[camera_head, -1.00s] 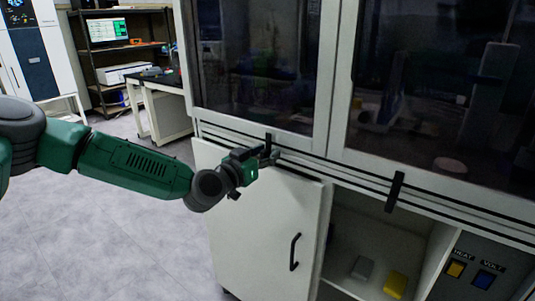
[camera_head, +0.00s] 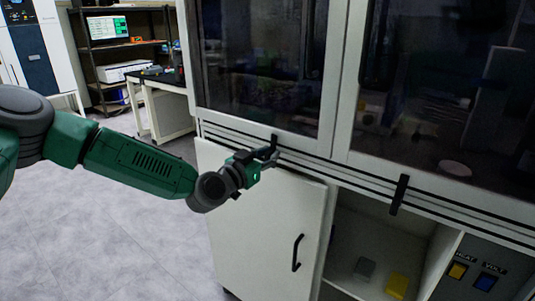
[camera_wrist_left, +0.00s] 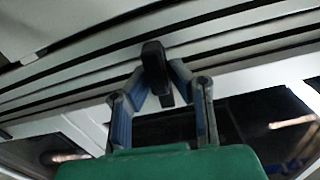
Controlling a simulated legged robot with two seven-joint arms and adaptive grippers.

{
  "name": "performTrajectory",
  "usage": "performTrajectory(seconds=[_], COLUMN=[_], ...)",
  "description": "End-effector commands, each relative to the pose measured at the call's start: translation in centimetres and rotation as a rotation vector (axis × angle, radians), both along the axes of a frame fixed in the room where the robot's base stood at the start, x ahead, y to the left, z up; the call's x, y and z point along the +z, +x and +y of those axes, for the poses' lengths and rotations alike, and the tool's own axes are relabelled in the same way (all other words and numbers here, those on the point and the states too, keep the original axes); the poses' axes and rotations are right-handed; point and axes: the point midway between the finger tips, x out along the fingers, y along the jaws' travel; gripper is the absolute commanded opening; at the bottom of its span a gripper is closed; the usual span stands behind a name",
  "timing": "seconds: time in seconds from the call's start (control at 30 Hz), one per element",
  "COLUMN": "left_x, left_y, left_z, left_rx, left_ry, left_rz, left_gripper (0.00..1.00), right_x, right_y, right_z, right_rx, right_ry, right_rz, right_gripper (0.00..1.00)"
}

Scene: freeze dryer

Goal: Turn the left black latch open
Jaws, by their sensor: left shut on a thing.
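The left black latch (camera_head: 274,141) sits on the pale rail below the left glass door of the freeze dryer and looks about upright. My left gripper (camera_head: 269,156) is at this latch, with its green body just below and to the left. In the left wrist view, the latch (camera_wrist_left: 154,62) stands between the two finger tips of the gripper (camera_wrist_left: 157,83), which are closed on it. Its lower end shows between the fingers. The right black latch (camera_head: 399,194) hangs upright further right on the same rail. My right gripper is not in view.
Below the rail is a white cabinet door (camera_head: 262,225) with a black handle (camera_head: 297,252). An open compartment beside it holds a grey block (camera_head: 364,269) and a yellow block (camera_head: 397,285). A switch panel (camera_head: 490,265) is at the lower right. Floor at the left is clear.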

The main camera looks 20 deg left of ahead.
Motion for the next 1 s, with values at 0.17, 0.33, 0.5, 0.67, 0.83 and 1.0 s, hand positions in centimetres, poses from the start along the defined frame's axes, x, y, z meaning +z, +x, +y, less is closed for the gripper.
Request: performTrajectory(seconds=[0.17, 0.33, 0.5, 0.67, 0.83, 1.0], left_x=[0.7, 0.7, 0.6, 0.4, 0.1, -0.1], left_y=[0.2, 0.1, 0.0, 0.0, -0.1, -0.1], left_z=[-0.1, -0.4, -0.6, -0.8, -1.0, -1.2], left_rx=[0.007, 0.005, 0.006, 0.006, 0.006, 0.006], left_ry=[0.125, 0.274, 0.425, 0.567, 0.720, 0.871], left_rz=[-0.057, -0.113, -0.171, -0.224, -0.281, -0.337], left_gripper=[0.00, 0.00, 0.00, 0.00, 0.00, 0.00], right_x=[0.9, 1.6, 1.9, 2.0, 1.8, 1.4], right_y=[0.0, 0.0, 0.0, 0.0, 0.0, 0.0], right_z=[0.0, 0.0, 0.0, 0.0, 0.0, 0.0], right_rx=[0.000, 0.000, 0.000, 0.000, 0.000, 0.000], right_ry=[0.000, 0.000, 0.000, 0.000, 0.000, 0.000], right_rz=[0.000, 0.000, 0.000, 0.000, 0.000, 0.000], right_gripper=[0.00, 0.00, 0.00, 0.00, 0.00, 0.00])
